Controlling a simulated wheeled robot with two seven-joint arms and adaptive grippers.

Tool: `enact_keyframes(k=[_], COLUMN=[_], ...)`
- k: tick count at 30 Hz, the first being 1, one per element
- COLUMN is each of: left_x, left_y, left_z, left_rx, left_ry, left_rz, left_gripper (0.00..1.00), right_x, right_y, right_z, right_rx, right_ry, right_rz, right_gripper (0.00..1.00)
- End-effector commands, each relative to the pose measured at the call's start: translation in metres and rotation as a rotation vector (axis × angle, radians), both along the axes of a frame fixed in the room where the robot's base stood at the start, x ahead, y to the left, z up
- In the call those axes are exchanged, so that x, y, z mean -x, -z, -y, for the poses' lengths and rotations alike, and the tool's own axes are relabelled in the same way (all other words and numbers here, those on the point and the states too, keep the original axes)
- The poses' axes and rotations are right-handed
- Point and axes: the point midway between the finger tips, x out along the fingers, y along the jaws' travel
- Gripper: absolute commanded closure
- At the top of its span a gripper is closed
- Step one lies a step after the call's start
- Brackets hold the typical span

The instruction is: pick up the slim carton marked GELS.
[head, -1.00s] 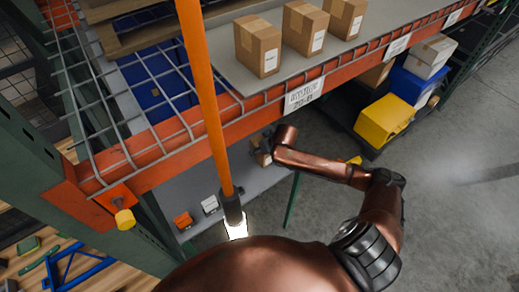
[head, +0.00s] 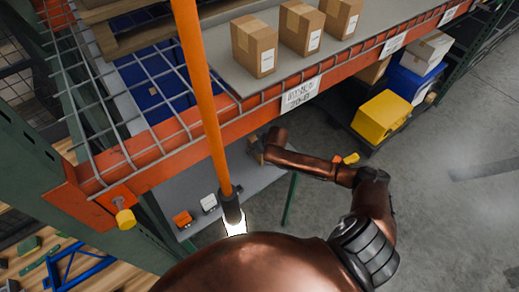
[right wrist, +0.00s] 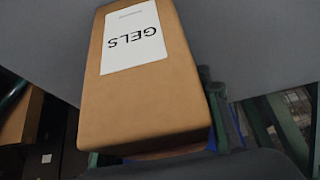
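The slim carton marked GELS (right wrist: 150,85) is brown with a white label, its lettering upside down, and fills the middle of the right wrist view. Its near end shows beyond the grey surface edge; I cannot tell whether it rests there or is held clear. In the head view, my right gripper (head: 259,146) is under the orange beam at the lower grey shelf, against a small brown carton (head: 255,152). The fingers are too small and hidden to tell whether they grip it. My left gripper is not in view.
The upper shelf (head: 262,93) holds several brown boxes behind an orange beam (head: 240,110). The lower grey shelf (head: 180,187) carries an orange item (head: 182,219) and a white one (head: 209,203). A yellow bin (head: 381,117) stands right. Open floor lies to the right.

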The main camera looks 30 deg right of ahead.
Motion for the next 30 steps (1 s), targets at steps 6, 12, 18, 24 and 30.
enact_keyframes(k=[6, 12, 18, 24, 30], left_x=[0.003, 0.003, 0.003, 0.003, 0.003], left_y=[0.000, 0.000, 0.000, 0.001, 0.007], left_z=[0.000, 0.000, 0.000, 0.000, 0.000], left_rx=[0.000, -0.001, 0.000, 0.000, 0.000], left_ry=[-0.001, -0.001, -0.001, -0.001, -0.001], left_rz=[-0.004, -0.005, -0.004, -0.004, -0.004], left_gripper=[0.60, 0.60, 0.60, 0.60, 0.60], right_x=[0.000, 0.000, -0.001, -0.001, -0.002], right_y=[0.000, 0.000, -0.001, -0.003, -0.020], right_z=[0.000, 0.000, 0.000, 0.000, 0.000], right_rx=[0.000, 0.000, 0.000, 0.000, 0.000], right_ry=[0.000, 0.000, 0.000, 0.000, -0.001], right_rz=[0.000, 0.000, 0.002, 0.003, 0.007], right_gripper=[0.71, 0.85, 0.92, 0.92, 0.92])
